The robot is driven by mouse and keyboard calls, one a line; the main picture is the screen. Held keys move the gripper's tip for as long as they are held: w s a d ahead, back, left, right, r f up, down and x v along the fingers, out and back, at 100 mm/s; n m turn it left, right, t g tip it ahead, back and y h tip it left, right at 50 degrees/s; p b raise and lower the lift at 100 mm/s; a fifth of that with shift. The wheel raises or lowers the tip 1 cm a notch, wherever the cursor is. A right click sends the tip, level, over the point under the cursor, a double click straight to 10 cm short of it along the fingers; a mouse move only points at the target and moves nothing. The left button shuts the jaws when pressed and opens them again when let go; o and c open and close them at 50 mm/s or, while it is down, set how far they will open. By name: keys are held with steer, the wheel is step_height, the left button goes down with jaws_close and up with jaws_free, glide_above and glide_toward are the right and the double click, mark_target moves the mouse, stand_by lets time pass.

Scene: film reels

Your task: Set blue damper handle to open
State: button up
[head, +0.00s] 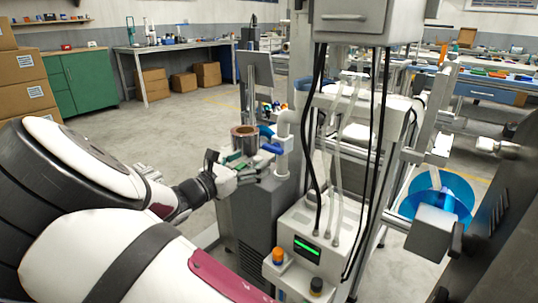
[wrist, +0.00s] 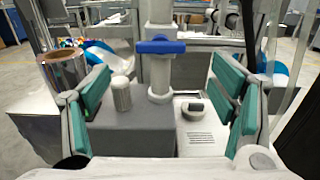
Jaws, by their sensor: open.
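The blue damper handle (wrist: 160,47) is a short bar lying crosswise on a white vertical pipe (wrist: 159,75) in the wrist view. In the head view the blue handle (head: 272,149) shows on the pipe just beyond my fingers. My gripper (head: 254,167) is open and empty, with teal pads on its fingers. In the wrist view the handle lies ahead, between and slightly beyond the spread fingers of my gripper (wrist: 164,78). I see no contact with it.
A grey cabinet (head: 258,215) stands under the pipe. A copper-coloured cylinder (head: 244,138) stands close to my fingers. A white machine (head: 308,232) with a green display and black cables is to the right.

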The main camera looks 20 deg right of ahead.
mark_target(271, 150)
steer(key=b+x, duration=0.2)
steer(key=x, duration=0.6)
steer(key=shift+w+d, duration=0.1)
steer(key=shift+d, duration=0.1)
steer(key=c, duration=1.2)
